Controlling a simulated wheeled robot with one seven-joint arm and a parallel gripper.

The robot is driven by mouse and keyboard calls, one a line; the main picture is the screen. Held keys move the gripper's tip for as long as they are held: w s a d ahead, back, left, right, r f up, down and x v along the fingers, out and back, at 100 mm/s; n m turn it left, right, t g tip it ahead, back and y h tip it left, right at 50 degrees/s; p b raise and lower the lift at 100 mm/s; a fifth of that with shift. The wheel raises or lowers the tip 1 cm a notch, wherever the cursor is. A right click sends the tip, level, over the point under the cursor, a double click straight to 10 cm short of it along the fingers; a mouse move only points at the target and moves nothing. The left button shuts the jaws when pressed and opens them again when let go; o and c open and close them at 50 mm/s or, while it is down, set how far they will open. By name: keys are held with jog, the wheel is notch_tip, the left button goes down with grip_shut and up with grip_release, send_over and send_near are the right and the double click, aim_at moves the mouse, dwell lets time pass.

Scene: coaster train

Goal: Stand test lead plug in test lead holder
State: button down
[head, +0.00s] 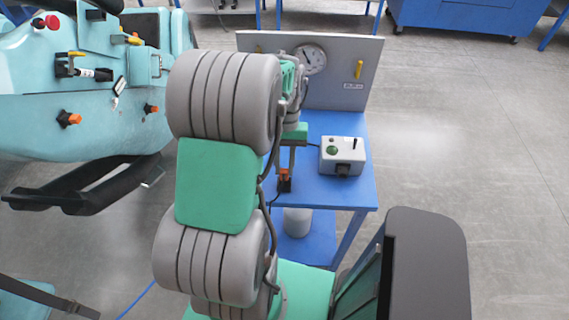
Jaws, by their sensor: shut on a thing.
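My gripper (286,166) points down over the front left part of the blue table. It is shut on the test lead plug (284,174), an orange piece between the fingertips. A small black part (284,187) shows directly below the orange. I cannot tell whether it is the plug's lower end or the test lead holder. A thin dark cable runs near it, close to the table's left edge. I cannot make out the test lead holder for sure; my arm covers the table's left side.
A white box (342,152) with a green button and a black front part stands right of my gripper on the blue table (352,193). A grey panel (340,85) with a gauge (311,59) rises behind. A teal coaster car (100,95) is at left.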

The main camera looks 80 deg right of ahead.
jog(key=shift+f+b, duration=0.95)
jog(key=shift+f, duration=0.65)
dwell(0.3)
jog(key=c, duration=1.1)
grip_release()
jog(key=shift+c, duration=0.2)
jog(key=b+v, duration=0.1)
jog(key=v, duration=0.6)
jog(key=shift+r, duration=0.4)
jog(key=shift+d, duration=0.15)
